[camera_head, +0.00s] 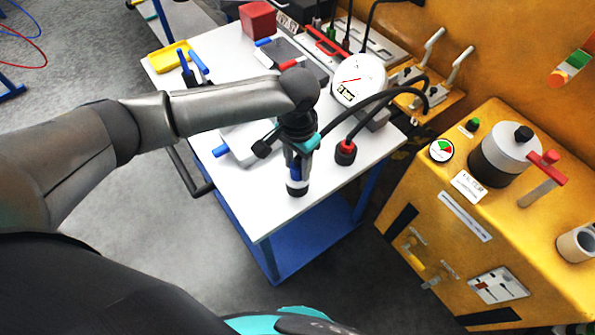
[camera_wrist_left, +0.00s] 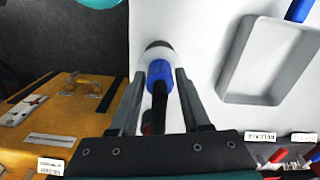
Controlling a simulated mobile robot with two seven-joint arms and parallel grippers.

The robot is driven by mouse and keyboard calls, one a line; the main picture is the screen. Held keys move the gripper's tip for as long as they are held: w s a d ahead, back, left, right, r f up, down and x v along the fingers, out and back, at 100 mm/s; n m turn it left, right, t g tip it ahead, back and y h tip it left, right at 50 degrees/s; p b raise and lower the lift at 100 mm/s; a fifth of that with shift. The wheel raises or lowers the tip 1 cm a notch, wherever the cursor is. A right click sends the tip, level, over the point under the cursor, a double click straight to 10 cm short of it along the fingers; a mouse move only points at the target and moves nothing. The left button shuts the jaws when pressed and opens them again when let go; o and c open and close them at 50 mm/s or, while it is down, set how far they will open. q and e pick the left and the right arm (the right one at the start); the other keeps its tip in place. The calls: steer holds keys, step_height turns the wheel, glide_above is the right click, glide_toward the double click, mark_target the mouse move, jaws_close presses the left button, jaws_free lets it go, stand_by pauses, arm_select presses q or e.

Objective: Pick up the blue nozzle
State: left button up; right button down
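The blue nozzle (camera_head: 295,173) stands upright near the front edge of the white table, with a pale and dark end at its bottom. My left gripper (camera_head: 299,168) is above it, pointing down, with its fingers around the nozzle's upper part. In the left wrist view the nozzle (camera_wrist_left: 158,75) lies between the two fingertips (camera_wrist_left: 161,76). The fingers look spread, with a narrow gap visible beside the nozzle, so the gripper appears open. A dark part runs from the nozzle back toward the palm. My right gripper is not in view.
A grey tray (camera_wrist_left: 235,77) lies beside the nozzle. A red-collared black hose end (camera_head: 345,152) stands to its right, near a round dial gauge (camera_head: 358,76). A yellow tray (camera_head: 169,60) and red block (camera_head: 258,20) are farther back. A yellow machine (camera_head: 455,230) stands at right.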

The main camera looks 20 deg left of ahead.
arm_select(q)
jaws_close()
stand_by(0.5)
